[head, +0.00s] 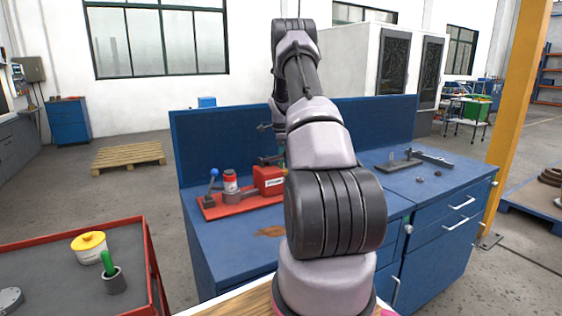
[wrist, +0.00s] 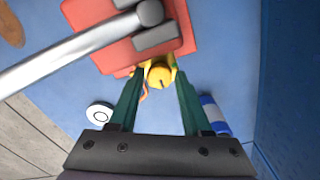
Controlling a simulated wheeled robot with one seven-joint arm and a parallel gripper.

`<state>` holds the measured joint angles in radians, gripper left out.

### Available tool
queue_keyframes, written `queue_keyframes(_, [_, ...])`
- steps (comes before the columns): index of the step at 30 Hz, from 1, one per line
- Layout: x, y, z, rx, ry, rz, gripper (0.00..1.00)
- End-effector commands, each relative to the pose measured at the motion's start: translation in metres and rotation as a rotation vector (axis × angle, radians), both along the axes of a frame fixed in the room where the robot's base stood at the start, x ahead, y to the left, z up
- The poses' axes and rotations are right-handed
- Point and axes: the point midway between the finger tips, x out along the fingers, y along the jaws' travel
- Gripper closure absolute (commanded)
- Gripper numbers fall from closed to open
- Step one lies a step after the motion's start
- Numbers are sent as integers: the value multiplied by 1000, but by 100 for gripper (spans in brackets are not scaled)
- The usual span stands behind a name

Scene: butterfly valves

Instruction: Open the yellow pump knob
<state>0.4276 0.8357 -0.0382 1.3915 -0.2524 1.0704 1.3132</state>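The yellow knob (wrist: 160,75) shows in the wrist view at the near edge of a red body with grey blocks. My gripper (wrist: 159,73) has two dark green fingers, apart, with the tips one on each side of the knob. I cannot tell whether either finger touches it. In the head view, a red device (head: 268,180) stands on a red base plate (head: 240,206) on the blue workbench. The knob is not visible there, and my own arm hides most of the gripper.
A silver bar (wrist: 75,48) crosses the wrist view at upper left. A white round item (wrist: 100,112) and a blue and white cylinder (wrist: 214,114) lie beside the fingers. A blue back panel (head: 220,140) rises behind the workbench (head: 235,262). A red-rimmed cart (head: 152,270) stands at left.

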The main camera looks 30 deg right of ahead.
Motion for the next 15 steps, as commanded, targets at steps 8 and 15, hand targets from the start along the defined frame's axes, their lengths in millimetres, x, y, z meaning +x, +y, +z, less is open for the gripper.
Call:
queue_keyframes(8, [0,0,0,0,0,2,100])
queue_keyframes(15, [0,0,0,-1,0,53,100])
